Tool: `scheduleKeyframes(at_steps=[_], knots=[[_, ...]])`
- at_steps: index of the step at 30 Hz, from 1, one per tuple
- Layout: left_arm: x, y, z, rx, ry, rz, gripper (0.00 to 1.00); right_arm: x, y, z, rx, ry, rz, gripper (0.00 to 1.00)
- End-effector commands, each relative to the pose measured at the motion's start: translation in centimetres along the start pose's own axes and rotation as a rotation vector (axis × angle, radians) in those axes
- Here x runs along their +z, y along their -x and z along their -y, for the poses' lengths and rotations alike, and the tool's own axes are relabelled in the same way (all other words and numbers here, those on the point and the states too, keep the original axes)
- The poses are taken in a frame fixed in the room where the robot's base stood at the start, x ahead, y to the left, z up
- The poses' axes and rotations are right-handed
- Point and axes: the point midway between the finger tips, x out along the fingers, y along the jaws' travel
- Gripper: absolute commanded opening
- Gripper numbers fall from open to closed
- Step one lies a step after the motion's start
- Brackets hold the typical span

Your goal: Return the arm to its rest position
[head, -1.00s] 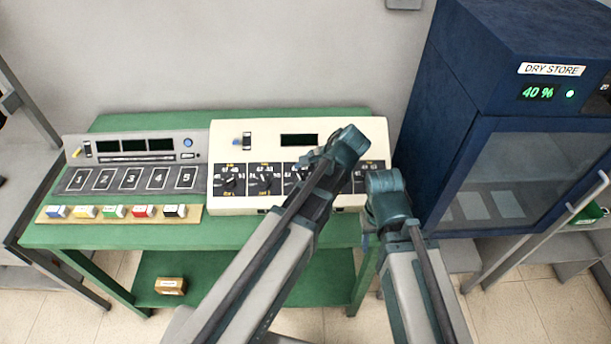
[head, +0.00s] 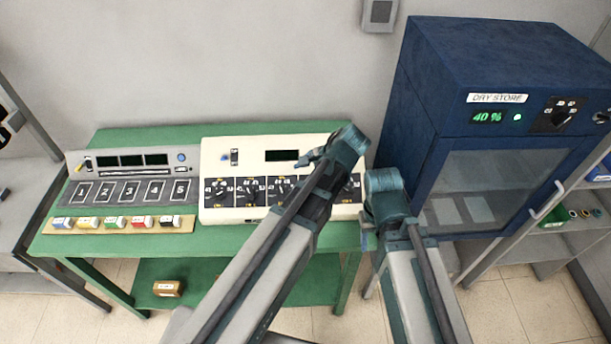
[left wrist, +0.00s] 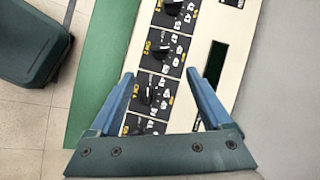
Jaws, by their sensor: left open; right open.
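My left arm comes in from the bottom, and its wrist is over the right part of the cream dial box (head: 240,150). My left gripper (head: 312,160) is mostly hidden behind the arm in the head view. In the left wrist view the left gripper (left wrist: 160,73) is open and empty, its blue fingers apart over the dial box (left wrist: 205,25). My right arm is bent beside the bench's right end. Of my right gripper (head: 368,238), only a small part shows below the wrist, and it holds nothing that I can see.
The green bench (head: 150,245) also bears a grey console (head: 130,163) with numbered pads and a strip of coloured blocks (head: 115,224). The blue dry store cabinet (head: 415,125) stands close to the right of my arms.

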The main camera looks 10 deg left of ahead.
Motion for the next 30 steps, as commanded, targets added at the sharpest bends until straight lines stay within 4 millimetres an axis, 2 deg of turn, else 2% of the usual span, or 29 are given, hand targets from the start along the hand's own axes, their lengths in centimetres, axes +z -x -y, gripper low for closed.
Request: scheduleKeyframes(at_steps=[8,10,11,13,15,18,21,25,30], knots=[[0.0,0.0,0.0,0.000,0.000,0.000,0.82,0.0,0.0,0.0,0.000,0.000,0.000,0.50],[0.1,-0.3,-0.9,0.013,0.015,-0.007,0.82,0.0,-0.5,0.1,0.000,0.000,0.000,0.50],[0.1,-0.6,-1.7,0.027,0.029,-0.014,0.82,-0.1,-0.9,0.1,0.000,0.001,0.000,0.50],[0.3,-1.4,-4.7,0.082,0.087,-0.040,0.82,-0.1,-2.3,0.2,0.000,0.001,0.000,0.50],[0.4,-2.1,-8.5,0.161,0.165,-0.068,0.82,-0.2,-3.8,0.3,0.001,0.003,0.000,0.50],[0.7,-2.6,-13.4,0.278,0.276,-0.092,0.82,-0.3,-5.6,0.5,0.001,0.004,0.000,0.50],[1.0,-2.6,-17.2,0.379,0.363,-0.101,0.82,-0.4,-6.8,0.6,0.001,0.006,0.000,0.50],[1.2,-2.4,-19.8,0.458,0.430,-0.098,0.82,-0.4,-7.5,0.7,0.002,0.007,0.000,0.50],[1.1,-2.0,-20.2,0.478,0.448,-0.095,0.82,-0.4,-7.4,0.7,0.002,0.007,0.000,0.50]])
